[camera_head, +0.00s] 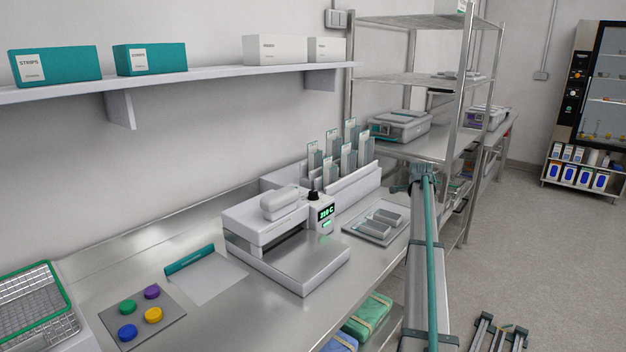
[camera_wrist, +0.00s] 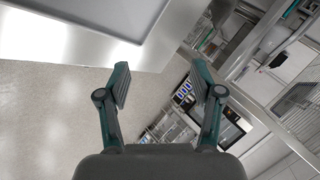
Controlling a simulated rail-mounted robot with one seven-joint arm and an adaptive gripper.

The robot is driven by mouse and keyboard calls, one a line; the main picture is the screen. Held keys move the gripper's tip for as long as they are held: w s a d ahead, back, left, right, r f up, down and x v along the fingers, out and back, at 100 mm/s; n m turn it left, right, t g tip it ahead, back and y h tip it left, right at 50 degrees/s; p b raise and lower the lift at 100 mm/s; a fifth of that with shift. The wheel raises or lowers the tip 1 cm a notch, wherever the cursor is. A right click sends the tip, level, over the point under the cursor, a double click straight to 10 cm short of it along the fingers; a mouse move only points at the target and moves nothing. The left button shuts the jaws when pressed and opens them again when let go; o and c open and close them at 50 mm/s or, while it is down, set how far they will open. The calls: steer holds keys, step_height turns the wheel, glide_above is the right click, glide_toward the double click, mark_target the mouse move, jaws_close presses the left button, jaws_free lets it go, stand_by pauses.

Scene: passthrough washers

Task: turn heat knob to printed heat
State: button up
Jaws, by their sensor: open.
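The sealer-like machine (camera_head: 285,240) is a white unit with a grey front plate on the steel bench. A dark heat knob (camera_head: 313,195) stands on its top, right of a pale rounded handle. A small display (camera_head: 326,212) on its front shows green characters that look like "210 C". No printed heat value is readable. My gripper (camera_wrist: 165,82) is open and empty in the wrist view, its two fingers wide apart, with no knob between them. My arm reaches up at the right in the head view, apart from the machine.
A tray with grey blocks (camera_head: 378,222) and a rack of upright packs (camera_head: 340,150) are near the machine. A pale sheet with a teal strip (camera_head: 208,280) and a plate with coloured discs (camera_head: 128,332) lie left. A wall shelf (camera_head: 180,85) hangs above. Metal shelving (camera_head: 410,78) stands behind.

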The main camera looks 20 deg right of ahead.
steer(key=w+a+r+g+y+p, duration=0.1)
steer(key=w+a+r+p, duration=0.15)
steer(key=a, duration=0.55)
steer(key=w+a+r+g+y+p, duration=0.1)
steer(key=w+a+r+y+p, duration=0.2)
steer(key=a, duration=0.5)
steer(key=w+a+r+g+p, duration=0.1)
steer(key=w+a+r+p, duration=0.15)
steer(key=a+r, duration=0.4)
steer(key=m+g+y+p, duration=0.2)
steer(key=g+p, duration=0.1)
steer(key=g, duration=0.1)
glide_toward(313, 192)
step_height(313, 192, down, 9)
steer(key=p, duration=0.3)
steer(key=shift+d+f+p, duration=0.2)
steer(key=shift+f+p, duration=0.05)
steer(key=shift+p, duration=0.05)
steer(key=shift+c, duration=0.2)
steer(key=c, duration=1.1)
